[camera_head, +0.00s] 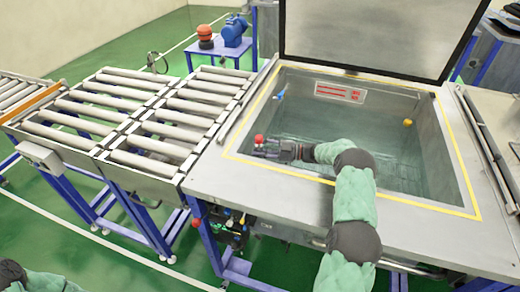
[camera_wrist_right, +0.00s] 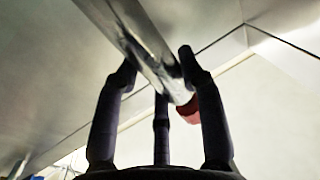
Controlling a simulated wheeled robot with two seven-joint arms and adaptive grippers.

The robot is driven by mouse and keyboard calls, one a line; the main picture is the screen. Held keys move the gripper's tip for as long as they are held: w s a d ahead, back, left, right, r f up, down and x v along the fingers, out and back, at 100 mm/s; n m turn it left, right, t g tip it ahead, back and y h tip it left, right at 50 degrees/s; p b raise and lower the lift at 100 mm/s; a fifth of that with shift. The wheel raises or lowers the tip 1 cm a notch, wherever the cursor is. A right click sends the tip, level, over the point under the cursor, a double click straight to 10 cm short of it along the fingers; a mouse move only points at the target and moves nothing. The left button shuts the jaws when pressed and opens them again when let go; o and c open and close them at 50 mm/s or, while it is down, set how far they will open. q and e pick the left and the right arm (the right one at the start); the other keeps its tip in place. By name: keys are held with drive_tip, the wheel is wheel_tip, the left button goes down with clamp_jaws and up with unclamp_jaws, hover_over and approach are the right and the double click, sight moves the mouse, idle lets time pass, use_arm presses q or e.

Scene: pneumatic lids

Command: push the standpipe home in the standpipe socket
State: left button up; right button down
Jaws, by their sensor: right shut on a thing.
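My right gripper (camera_head: 268,148) reaches over the front rim of the open tank, at the tank's left front inside corner. In the right wrist view its fingers (camera_wrist_right: 160,75) are closed around a shiny metal pipe, the standpipe (camera_wrist_right: 142,42). The pipe has a red end (camera_wrist_right: 190,110), and the red top (camera_head: 259,139) shows just above the gripper in the head view. The pipe's lower part and the standpipe socket are hidden, so I cannot tell how deep the pipe sits. My left gripper is out of view.
The tank (camera_head: 455,150) has a yellow-edged rim and a raised lid (camera_head: 375,35). A red-lettered label (camera_head: 339,92), a blue fitting (camera_head: 280,95) and a yellow fitting (camera_head: 408,122) are on its inner walls. Roller conveyors (camera_head: 170,112) stand to the left. The tank's middle is free.

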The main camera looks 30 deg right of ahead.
drive_tip(key=shift+f+b, duration=0.35)
drive_tip(key=shift+f, duration=0.25)
drive_tip(key=c, duration=0.7)
unclamp_jaws()
drive_tip(key=shift+f, duration=0.1)
drive_tip(key=v, duration=1.2)
